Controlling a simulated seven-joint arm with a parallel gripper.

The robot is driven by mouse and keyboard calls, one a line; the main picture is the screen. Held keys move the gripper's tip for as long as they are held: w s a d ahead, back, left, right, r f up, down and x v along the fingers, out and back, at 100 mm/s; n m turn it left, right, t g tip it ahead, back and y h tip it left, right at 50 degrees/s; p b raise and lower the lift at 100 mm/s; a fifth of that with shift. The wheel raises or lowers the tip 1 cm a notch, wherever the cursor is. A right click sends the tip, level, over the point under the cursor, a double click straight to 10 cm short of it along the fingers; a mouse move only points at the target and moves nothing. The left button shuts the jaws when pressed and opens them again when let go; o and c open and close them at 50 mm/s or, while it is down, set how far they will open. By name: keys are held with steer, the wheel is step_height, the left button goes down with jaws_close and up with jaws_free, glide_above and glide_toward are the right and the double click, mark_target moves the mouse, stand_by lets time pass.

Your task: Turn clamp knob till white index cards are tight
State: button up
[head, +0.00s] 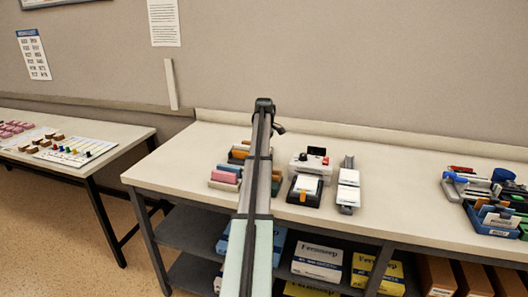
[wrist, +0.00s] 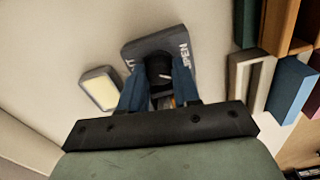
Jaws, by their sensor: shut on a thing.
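In the wrist view, my gripper (wrist: 160,80) has its two blue fingers on either side of a round black knob (wrist: 157,63) and is shut on it. The knob sits on a dark grey block (wrist: 140,47) with white lettering, part of which seems to read OPEN upside down. A small white mark shows on the knob. The fingers hide the block's near side, and I cannot make out cards in it. In the head view my arm hides this spot. There, white cards (head: 306,184) lie on a black holder with an orange part, right of my arm.
A pale pad in a grey frame (wrist: 99,90) lies left of the block. Upright files (wrist: 291,88) stand close on the right. In the head view, a white and grey device (head: 348,187) and a blue tray (head: 492,222) stand on the bench (head: 400,185).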

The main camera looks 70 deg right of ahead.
steer(key=m, duration=0.4)
steer(key=shift+m, duration=2.2)
steer(key=o, duration=1.1)
steer(key=shift+c, duration=0.2)
steer(key=shift+w, duration=0.1)
steer(key=shift+a, duration=0.1)
